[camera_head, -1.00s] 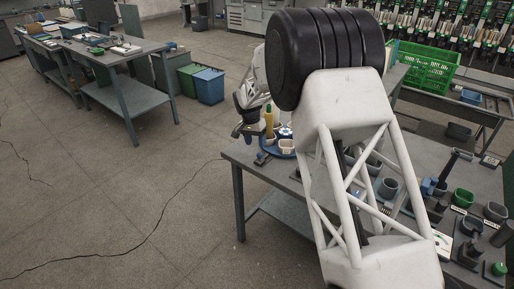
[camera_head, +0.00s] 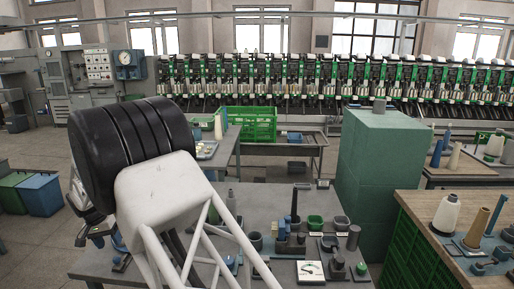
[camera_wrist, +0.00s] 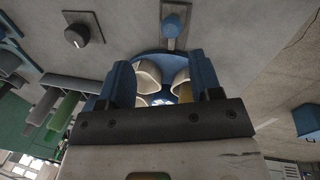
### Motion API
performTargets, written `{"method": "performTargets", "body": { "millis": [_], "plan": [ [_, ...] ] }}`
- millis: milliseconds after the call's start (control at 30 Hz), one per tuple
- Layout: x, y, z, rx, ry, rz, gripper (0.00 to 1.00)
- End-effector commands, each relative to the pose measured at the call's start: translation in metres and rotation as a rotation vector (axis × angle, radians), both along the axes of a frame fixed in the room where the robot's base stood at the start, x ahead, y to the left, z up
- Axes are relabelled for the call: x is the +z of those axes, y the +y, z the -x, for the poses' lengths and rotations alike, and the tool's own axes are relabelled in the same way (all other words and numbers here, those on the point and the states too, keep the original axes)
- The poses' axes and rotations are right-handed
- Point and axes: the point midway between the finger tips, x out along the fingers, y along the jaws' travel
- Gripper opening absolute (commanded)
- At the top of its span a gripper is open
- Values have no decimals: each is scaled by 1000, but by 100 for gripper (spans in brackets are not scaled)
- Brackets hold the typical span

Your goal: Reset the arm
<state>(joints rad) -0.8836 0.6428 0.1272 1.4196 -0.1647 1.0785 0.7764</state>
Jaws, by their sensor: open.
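My arm (camera_head: 165,190) rises from the bottom of the head view, with its black ribbed joint at the upper left. The arm hides most of my gripper in that view. In the wrist view my gripper (camera_wrist: 160,78) has its two blue fingers apart, with nothing held between them. Beyond the fingers is a round blue tray (camera_wrist: 150,57) with several cream cups (camera_wrist: 148,74) in it. The gap between the fingers and the cups is hard to judge.
A green crate (camera_head: 250,125) and the winding machine (camera_head: 330,80) stand behind.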

Motion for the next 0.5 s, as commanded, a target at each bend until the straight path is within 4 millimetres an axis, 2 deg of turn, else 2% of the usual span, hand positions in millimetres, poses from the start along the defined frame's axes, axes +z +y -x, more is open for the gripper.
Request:
{"method": "performTargets", "body": {
  "millis": [167,500],
  "plan": [
    [27,-35,-12,-11,-2,-14,59],
    [93,-134,-30,-32,-3,-47,59]
  ]
}}
